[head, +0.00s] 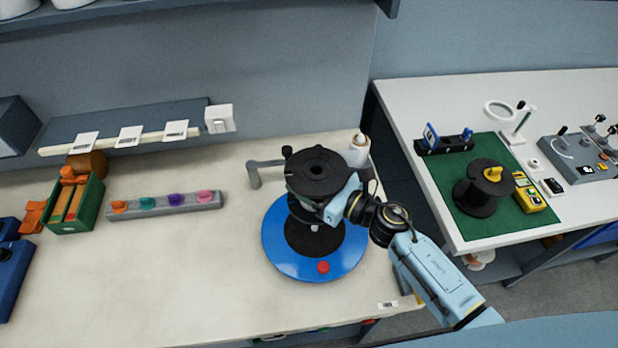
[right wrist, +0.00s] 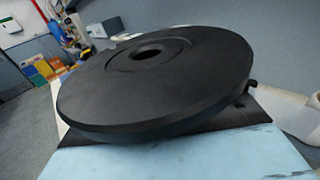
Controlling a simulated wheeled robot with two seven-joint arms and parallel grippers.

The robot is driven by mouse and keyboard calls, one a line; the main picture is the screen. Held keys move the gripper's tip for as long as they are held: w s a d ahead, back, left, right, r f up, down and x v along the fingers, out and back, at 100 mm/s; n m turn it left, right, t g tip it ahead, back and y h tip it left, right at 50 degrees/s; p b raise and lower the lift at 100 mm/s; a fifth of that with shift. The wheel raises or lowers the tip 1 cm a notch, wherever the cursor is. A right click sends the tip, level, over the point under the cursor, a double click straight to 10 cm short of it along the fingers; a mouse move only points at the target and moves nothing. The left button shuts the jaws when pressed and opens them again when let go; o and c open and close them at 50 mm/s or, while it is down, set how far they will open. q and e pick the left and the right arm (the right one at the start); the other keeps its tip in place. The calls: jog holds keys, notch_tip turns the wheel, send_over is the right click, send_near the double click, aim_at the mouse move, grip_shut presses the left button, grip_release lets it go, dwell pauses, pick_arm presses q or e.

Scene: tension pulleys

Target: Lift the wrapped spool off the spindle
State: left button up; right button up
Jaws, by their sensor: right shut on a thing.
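The black spool (head: 318,170) is in the head view, its round top flange and centre hole facing up. In the right wrist view its flange (right wrist: 150,85) fills the middle, tilted in that picture. My right gripper (head: 338,200) is shut on the spool from its right side; the fingertips are mostly hidden under the flange. The spool appears raised over the blue round base (head: 278,242) with its black disc (head: 312,243). A small pale spindle tip (head: 314,228) shows in front of the spool. My left gripper is not in view.
A grey crank (head: 255,172) and a white bottle (head: 359,150) stand close behind the spool. A rack with coloured pegs (head: 165,202) and a green box (head: 76,205) are to the left. Another black spool (head: 482,190) stands on the right table's green mat.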

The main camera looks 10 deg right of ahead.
aim_at(311, 166)
jog(key=shift+r, duration=0.2)
jog(key=shift+r+p, duration=0.6)
jog(key=shift+r, duration=1.4)
jog(key=shift+w+d+f+m+t+h+b, duration=0.15)
jog(key=shift+d+f+m+t+h+b, duration=0.4)
jog(key=shift+b, duration=0.7)
jog(key=d+m+t+h+b, duration=0.1)
jog(key=b, duration=0.1)
jog(key=d+f+m+h+b, duration=0.1)
jog(key=d+h+b, duration=0.1)
jog(key=s+d+f+m+t+h+b, duration=0.1)
jog(key=d+h+b, duration=0.1)
jog(key=b, duration=0.1)
jog(key=shift+f+m+t, duration=0.2)
jog(key=shift+m+t, duration=0.15)
jog(key=s+d+f+m+t+h+b, duration=0.1)
jog(key=s+d+f+m+h+b, duration=0.3)
jog(key=d+f+h+b, duration=0.1)
jog(key=shift+d+h+b, duration=0.85)
jog(key=shift+d+b, duration=0.1)
jog(key=shift+b, duration=0.8)
